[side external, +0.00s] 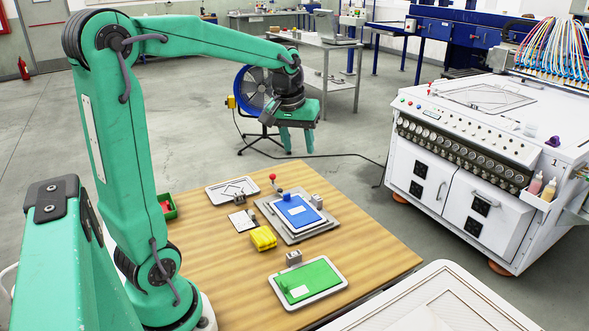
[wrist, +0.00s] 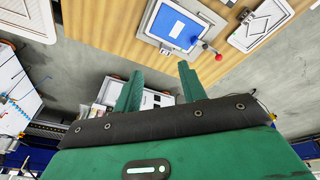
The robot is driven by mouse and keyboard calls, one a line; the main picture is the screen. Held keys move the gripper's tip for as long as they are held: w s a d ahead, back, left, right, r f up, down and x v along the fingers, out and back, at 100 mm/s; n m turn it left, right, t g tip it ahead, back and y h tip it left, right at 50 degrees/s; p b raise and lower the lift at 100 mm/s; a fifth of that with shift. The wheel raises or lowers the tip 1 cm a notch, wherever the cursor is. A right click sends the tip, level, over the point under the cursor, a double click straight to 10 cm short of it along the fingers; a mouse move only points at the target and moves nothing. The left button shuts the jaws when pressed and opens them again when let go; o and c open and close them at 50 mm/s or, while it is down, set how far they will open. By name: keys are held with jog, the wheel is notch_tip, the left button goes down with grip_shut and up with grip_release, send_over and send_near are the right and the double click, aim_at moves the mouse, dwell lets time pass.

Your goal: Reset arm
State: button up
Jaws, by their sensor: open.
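My gripper (side external: 298,141) is raised above the far side of the wooden table, fingers pointing down, clear of everything on it. In the wrist view its two green fingers (wrist: 159,88) stand apart with nothing between them. My arm reaches out from the left, upper link nearly level. A blue plate (side external: 296,211) with a white label lies on a grey fixture (side external: 275,228) with a red-knobbed lever (side external: 274,180). The blue plate also shows at the top of the wrist view (wrist: 178,27), apart from the fingers.
The wooden table (side external: 371,256) also holds a green plate (side external: 318,273) in a pale tray, a yellow block (side external: 263,238), a grey-framed tray (side external: 226,190) and a green bin (side external: 172,212). A white machine (side external: 481,179) stands right. A blue fan (side external: 254,88) stands behind my gripper.

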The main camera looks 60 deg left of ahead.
jog(key=s+d+m+t+h, duration=0.1)
jog(key=s+d+m+t, duration=0.2)
jog(key=s+d+m, duration=0.5)
jog(key=s+d, duration=0.6)
jog(key=s, duration=0.1)
jog(key=shift+d+f, duration=0.2)
dwell(0.6)
